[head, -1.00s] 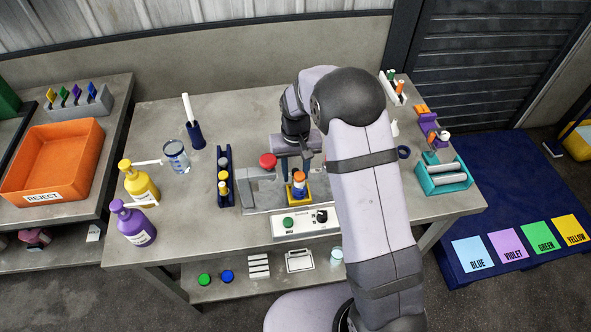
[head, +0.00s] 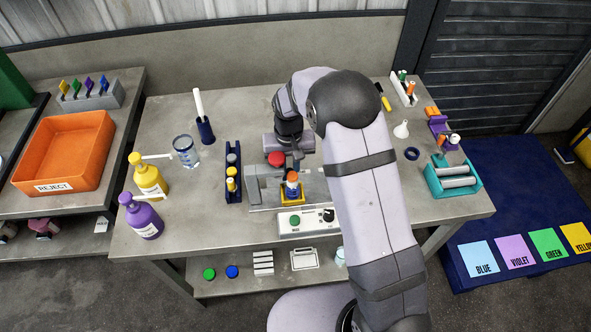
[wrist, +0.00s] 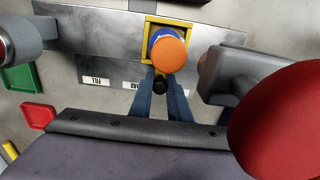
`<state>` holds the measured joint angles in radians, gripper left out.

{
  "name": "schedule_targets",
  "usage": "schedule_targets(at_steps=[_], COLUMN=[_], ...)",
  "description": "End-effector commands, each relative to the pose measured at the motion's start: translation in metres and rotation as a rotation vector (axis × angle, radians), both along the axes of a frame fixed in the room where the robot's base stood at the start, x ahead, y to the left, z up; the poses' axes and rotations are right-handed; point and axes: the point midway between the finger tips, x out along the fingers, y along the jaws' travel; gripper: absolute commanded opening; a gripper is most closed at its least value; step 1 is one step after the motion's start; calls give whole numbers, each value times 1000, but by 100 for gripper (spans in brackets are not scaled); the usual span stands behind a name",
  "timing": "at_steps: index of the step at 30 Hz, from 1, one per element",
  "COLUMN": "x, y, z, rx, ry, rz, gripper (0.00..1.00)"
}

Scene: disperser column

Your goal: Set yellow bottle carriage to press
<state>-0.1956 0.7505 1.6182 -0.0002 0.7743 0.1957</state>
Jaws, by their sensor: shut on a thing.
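The yellow carriage (head: 291,198) sits on the grey rail station (head: 262,196), and it also shows in the wrist view (wrist: 149,36). It holds a blue bottle (head: 291,187) with an orange cap (wrist: 168,55), upright as far as I can tell. In the head view my wrist hides most of the grip. In the wrist view one white label reads FILL (wrist: 97,82). A second label is partly covered by my finger, and a third is unreadable.
A large red knob (head: 276,158) rises close to my gripper, also large in the wrist view (wrist: 280,125). A control panel (head: 310,222) stands in front of the station. A dark bottle rack (head: 233,185) stands left, beyond it a clear beaker (head: 186,152).

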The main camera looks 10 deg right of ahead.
Motion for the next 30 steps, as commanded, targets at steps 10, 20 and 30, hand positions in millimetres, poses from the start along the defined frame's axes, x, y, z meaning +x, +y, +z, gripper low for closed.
schedule_targets(at_steps=[10,20,30], x=[1,2,2], y=[0,0,0], z=[1,12,57], rx=[1,1,1], ry=[-2,-5,-6], rz=[0,0,0], gripper=[35,35,35])
